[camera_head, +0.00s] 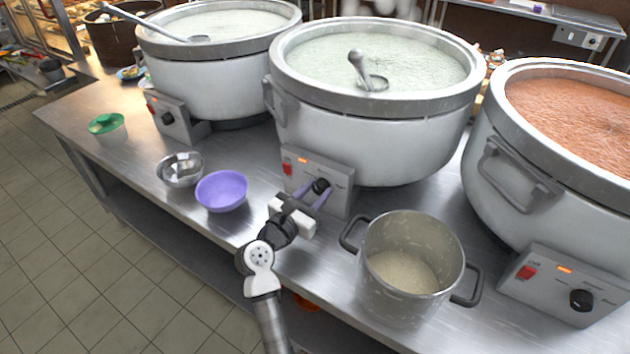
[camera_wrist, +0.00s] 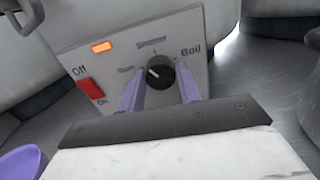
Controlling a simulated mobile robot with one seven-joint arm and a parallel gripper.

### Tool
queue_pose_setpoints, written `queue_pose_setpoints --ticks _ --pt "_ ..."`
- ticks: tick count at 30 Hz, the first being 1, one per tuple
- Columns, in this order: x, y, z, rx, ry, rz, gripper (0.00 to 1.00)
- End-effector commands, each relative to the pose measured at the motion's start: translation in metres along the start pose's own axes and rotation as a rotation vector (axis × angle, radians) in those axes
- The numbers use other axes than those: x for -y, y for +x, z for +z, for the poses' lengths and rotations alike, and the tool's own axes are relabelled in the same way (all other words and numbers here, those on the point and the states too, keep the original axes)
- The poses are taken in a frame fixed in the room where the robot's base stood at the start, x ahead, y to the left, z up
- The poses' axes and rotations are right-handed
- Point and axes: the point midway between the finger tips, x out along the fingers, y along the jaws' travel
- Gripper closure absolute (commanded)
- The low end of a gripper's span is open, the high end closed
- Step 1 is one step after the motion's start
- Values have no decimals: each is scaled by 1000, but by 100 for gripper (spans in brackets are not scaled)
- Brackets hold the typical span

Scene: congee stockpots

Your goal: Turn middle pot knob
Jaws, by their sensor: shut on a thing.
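The middle pot (camera_head: 375,135) is a large white pot of pale congee with a ladle in it. Its control box (camera_head: 338,171) faces me on the steel counter. The middle pot knob (camera_wrist: 160,71) is black and round, and its white mark points to the left in the wrist view. It also shows in the head view (camera_head: 321,186). My gripper (camera_head: 317,196) is shut on the knob, with one purple finger on each side; it also shows in the wrist view (camera_wrist: 160,88). The red switch (camera_wrist: 90,88) and lit orange lamp (camera_wrist: 102,47) are left of the knob.
A metal pot (camera_head: 410,265) with handles stands close to the right of my gripper. A purple bowl (camera_head: 221,191) and a steel bowl (camera_head: 180,169) are to the left. The left pot (camera_head: 215,75) and right pot (camera_head: 565,150) flank the middle one.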

Motion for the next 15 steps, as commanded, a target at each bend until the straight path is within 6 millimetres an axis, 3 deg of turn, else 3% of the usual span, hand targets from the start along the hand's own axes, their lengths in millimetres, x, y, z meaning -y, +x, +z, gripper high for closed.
queue_pose_setpoints --ticks 15 --pt "1 0 2 20 -463 12 89"
